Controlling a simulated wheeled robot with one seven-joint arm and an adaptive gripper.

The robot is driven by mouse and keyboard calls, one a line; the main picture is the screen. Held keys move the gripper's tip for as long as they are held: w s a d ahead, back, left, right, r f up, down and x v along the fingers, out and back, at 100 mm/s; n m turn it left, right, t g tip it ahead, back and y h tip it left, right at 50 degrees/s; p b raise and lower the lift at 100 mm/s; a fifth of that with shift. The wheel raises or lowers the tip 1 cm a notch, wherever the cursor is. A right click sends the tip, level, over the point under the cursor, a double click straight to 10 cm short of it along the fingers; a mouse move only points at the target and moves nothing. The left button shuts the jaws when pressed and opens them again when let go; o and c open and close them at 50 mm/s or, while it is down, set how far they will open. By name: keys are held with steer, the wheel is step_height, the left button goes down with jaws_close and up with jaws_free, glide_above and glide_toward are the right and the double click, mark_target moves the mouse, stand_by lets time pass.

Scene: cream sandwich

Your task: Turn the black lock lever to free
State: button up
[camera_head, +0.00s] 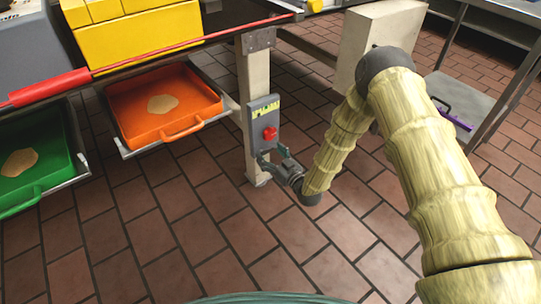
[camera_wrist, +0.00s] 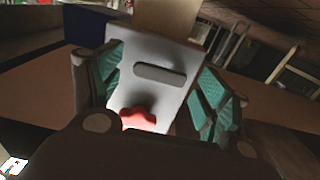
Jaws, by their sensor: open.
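A grey panel (camera_head: 264,128) is fixed to a beige post. It carries a red knob (camera_head: 269,133) and yellow-green marks near its top. In the wrist view, the panel (camera_wrist: 148,95) shows the red knob (camera_wrist: 138,118) and a dark grey elongated bar or slot (camera_wrist: 160,74). I cannot tell whether this is the black lock lever; no lever is clearly visible. My gripper (camera_head: 274,156) is low at the panel, just below the red knob. Its teal-padded fingers stand apart on either side of the panel in the wrist view (camera_wrist: 172,92). Nothing is held.
The post (camera_head: 254,80) supports a frame with a red bar (camera_head: 150,60). An orange tray (camera_head: 135,98) and a green tray (camera_head: 50,165) hang left of it, each holding a tan piece. A beige block (camera_head: 375,35) stands behind my arm. The tiled floor in front is clear.

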steer(key=c, duration=1.1)
steer(key=shift+o, duration=0.2)
steer(key=shift+m, duration=0.3)
steer(key=shift+d+f+m+p, duration=0.1)
steer(key=shift+m+p, duration=0.6)
steer(key=shift+m, duration=0.1)
steer(key=m, duration=0.2)
steer(key=m+p, duration=0.1)
steer(key=m, duration=0.1)
steer(key=shift+f+m, duration=0.3)
steer(key=shift+f, duration=0.1)
steer(key=shift+s+a+f+m, duration=0.15)
steer(key=shift+a+m, duration=0.05)
steer(key=shift+m, duration=1.15)
steer(key=shift+s+a+f+m, duration=0.1)
steer(key=shift+a+f+m, duration=0.1)
steer(key=shift+m, duration=1.2)
steer(key=shift+s+a+f+m, duration=0.15)
steer(key=shift+m, duration=1.2)
